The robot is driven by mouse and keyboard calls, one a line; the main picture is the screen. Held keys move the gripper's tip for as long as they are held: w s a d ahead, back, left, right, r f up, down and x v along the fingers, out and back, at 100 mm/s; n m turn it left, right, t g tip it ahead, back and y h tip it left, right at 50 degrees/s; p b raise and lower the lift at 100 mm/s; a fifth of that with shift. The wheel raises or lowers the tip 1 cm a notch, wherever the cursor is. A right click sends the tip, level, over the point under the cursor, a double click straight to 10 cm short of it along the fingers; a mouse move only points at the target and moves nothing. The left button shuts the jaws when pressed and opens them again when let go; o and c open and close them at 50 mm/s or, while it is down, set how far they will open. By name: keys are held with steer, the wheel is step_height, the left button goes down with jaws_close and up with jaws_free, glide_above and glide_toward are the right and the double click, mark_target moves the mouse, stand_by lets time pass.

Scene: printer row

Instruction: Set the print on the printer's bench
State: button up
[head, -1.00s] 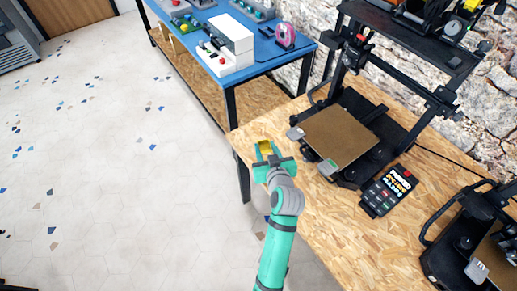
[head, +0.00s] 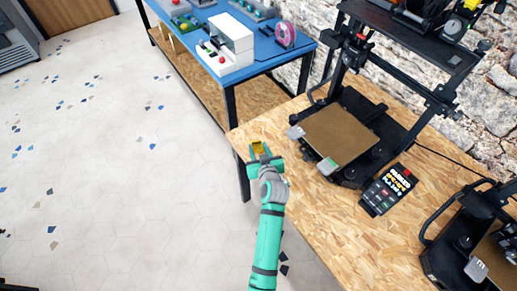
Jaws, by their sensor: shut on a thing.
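My gripper (head: 260,153) is in the head view over the near left part of the wooden bench (head: 330,215). It is shut on a small yellow print (head: 259,147), and its jaws partly hide the print. I cannot tell whether the print touches the bench top. The black printer (head: 358,120) stands on the bench to the right of my gripper, with its brown build plate (head: 340,137) empty.
A control screen (head: 388,190) sits in front of the printer. A second printer (head: 475,245) stands at the lower right. A blue table (head: 262,48) with several devices is behind on the left. Bare bench lies right of my arm.

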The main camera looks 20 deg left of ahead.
steer(key=shift+f, duration=0.15)
steer(key=o, duration=1)
steer(key=v, duration=1.2)
steer(key=shift+r, duration=0.2)
